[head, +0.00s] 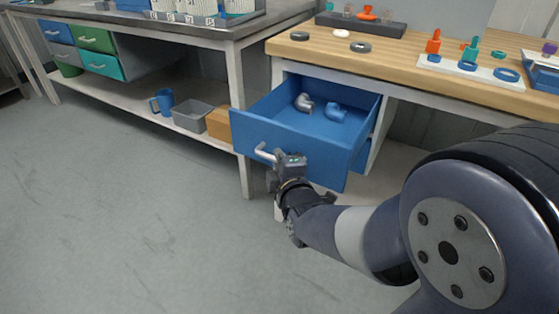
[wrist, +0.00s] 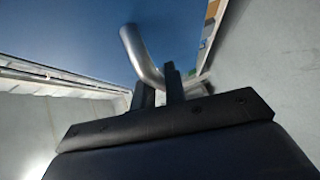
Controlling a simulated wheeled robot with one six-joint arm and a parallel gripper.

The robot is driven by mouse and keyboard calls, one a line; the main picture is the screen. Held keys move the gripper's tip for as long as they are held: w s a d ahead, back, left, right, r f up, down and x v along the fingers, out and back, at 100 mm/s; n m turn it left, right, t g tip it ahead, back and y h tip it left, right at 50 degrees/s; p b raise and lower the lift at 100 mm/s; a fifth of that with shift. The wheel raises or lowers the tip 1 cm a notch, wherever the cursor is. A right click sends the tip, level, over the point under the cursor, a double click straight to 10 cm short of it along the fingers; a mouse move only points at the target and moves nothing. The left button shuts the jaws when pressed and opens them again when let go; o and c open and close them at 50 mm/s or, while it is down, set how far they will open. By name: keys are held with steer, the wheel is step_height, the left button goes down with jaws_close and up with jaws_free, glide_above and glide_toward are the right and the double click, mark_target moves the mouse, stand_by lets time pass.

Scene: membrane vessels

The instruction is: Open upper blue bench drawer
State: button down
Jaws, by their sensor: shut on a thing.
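The upper blue drawer (head: 270,133) is pulled well out from under the wooden bench in the head view. Its inside is visible and holds a grey elbow fitting (head: 304,102) and a blue elbow fitting (head: 337,112). Its front carries a silver bar handle (head: 263,152). My gripper (head: 277,164) is at the handle, with its jaws shut on it. In the wrist view the handle (wrist: 140,55) curves down from the blue front to between the two dark fingers (wrist: 160,88). The fingertips are small and partly hidden in the head view.
The wooden bench top (head: 400,65) holds rings, a white plate with orange and teal parts, and a dark rack (head: 360,24). The floor in front is clear.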

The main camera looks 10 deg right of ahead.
steer(key=c, duration=1.5)
jaws_free()
steer(key=shift+o, duration=0.2)
steer(key=p+v, duration=0.3)
steer(key=v, duration=0.7)
steer(key=shift+s, duration=0.4)
